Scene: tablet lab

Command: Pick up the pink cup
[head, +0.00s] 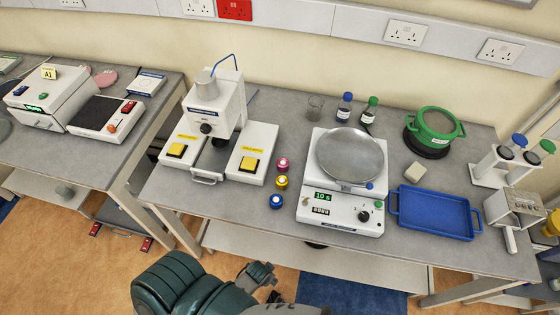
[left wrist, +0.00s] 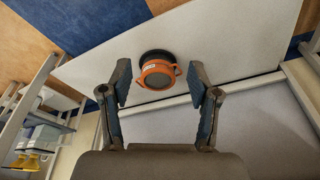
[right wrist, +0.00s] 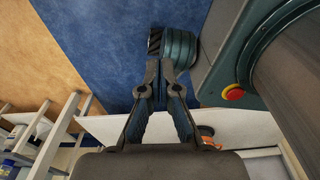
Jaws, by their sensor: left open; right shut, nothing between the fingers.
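The only small pink cup-like thing (head: 283,164) is a short round piece with a pale top, standing on the grey bench in the head view. It stands just behind a yellow one (head: 281,182) and a blue one (head: 275,201), in a rough line left of the balance. My left gripper (left wrist: 160,84) is open and empty in the left wrist view, facing a lower shelf. My right gripper (right wrist: 159,76) is shut and empty in the right wrist view. Neither wrist view shows the pink cup. A dark arm part of mine shows low in the head view, well apart from the cup.
A balance (head: 342,208) with a round metal pan stands right of the cups, and a white press (head: 216,120) left. A blue tray (head: 437,212) and green pot (head: 435,124) are further right. An orange pot (left wrist: 157,72) sits on the lower shelf (left wrist: 220,40).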

